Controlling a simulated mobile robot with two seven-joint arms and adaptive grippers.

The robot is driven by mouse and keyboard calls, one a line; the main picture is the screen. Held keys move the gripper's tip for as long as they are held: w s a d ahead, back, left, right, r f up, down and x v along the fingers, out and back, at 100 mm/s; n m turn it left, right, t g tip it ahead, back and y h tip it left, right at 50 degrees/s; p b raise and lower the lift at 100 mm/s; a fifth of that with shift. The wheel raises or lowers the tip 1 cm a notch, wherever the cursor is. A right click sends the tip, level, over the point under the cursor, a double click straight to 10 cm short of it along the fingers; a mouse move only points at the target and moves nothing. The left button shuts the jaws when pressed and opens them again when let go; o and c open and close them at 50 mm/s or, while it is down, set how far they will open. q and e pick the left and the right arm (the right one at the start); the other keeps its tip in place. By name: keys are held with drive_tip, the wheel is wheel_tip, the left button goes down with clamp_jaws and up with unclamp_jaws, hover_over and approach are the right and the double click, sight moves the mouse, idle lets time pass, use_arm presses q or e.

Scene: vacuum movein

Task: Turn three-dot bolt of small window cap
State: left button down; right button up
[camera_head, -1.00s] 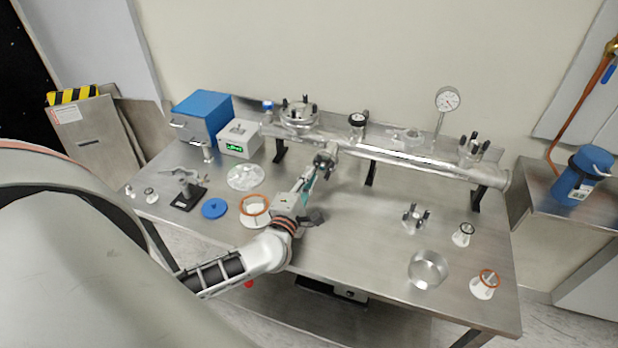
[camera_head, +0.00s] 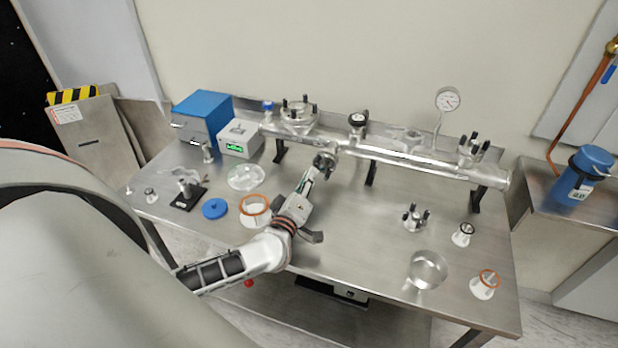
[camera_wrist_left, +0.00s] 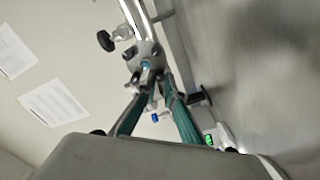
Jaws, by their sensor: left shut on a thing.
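The small window cap (camera_head: 326,157) sits at a port on the front of the metal tube (camera_head: 400,160); my left gripper partly hides it. My left gripper (camera_head: 321,166) reaches up to it from the lower left. In the left wrist view, its two teal fingers (camera_wrist_left: 154,88) close around a bolt (camera_wrist_left: 146,73) at the round metal cap (camera_wrist_left: 145,52). Dot marks on the bolts are too small to read. My right gripper is not in view.
A black knob (camera_wrist_left: 105,41) sticks out near the cap. A dial gauge (camera_head: 447,99) and clamped ports stand on the tube. Loose rings, a blue lid (camera_head: 214,208) and a glass cylinder (camera_head: 427,269) lie on the steel table (camera_head: 350,240). The middle of the table is clear.

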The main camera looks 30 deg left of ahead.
use_arm(q)
drive_tip(key=shift+m, duration=0.6)
drive_tip(key=c, duration=2.1)
unclamp_jaws()
drive_tip(key=v, duration=1.2)
drive_tip(key=shift+f, duration=0.1)
